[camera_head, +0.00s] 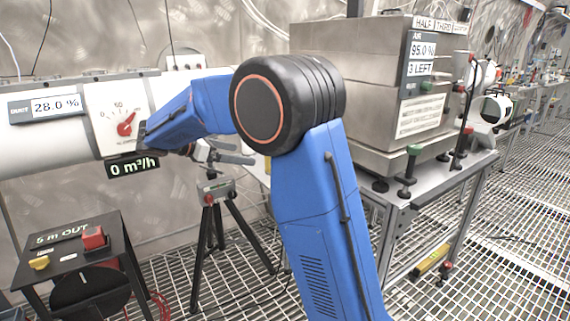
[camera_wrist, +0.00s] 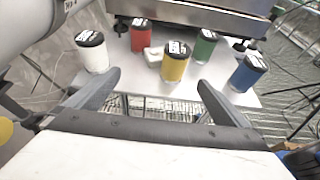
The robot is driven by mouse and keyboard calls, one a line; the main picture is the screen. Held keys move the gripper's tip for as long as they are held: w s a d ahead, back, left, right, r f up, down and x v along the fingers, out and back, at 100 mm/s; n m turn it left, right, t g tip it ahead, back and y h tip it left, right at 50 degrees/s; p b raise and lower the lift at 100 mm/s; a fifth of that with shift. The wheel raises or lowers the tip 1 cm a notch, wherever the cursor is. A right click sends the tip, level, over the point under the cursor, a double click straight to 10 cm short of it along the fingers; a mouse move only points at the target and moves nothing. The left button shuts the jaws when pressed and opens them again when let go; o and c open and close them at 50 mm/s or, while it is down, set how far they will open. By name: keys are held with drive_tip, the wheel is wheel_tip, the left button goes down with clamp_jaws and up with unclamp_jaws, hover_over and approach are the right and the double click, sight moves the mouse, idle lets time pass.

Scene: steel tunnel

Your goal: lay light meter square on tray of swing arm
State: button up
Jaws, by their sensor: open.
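My gripper (camera_head: 228,152) is open, beside the white duct and above a tripod in the head view. In the wrist view my gripper (camera_wrist: 160,95) shows two dark fingers spread wide with nothing between them. I cannot make out a light meter for certain in either view. A small white block (camera_wrist: 153,56) lies among coloured jars in the wrist view, beyond the fingertips; what it is I cannot tell. No swing arm tray can be told for sure; the jars stand on a pale flat surface (camera_wrist: 135,88).
Jars in white (camera_wrist: 93,52), red (camera_wrist: 140,36), yellow (camera_wrist: 176,62), green (camera_wrist: 204,46) and blue (camera_wrist: 248,73) surround the block. A tripod with a grey box (camera_head: 216,188) stands below my gripper. A black table (camera_head: 72,262) is at left, a steel cabinet (camera_head: 345,95) at right.

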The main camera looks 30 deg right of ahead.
drive_tip(key=x, duration=1.2)
drive_tip(key=shift+d, duration=0.15)
drive_tip(key=d, duration=0.4)
drive_tip(key=shift+s+d+f, duration=0.15)
drive_tip(key=shift+s+f, duration=0.1)
drive_tip(key=shift+f, duration=0.15)
drive_tip(key=shift+w+d+f, duration=0.1)
drive_tip(key=shift+d+f, duration=0.1)
drive_tip(key=shift+d, duration=0.15)
drive_tip(key=shift+c, duration=0.3)
drive_tip(key=c, duration=1)
drive_tip(key=shift+c, duration=0.2)
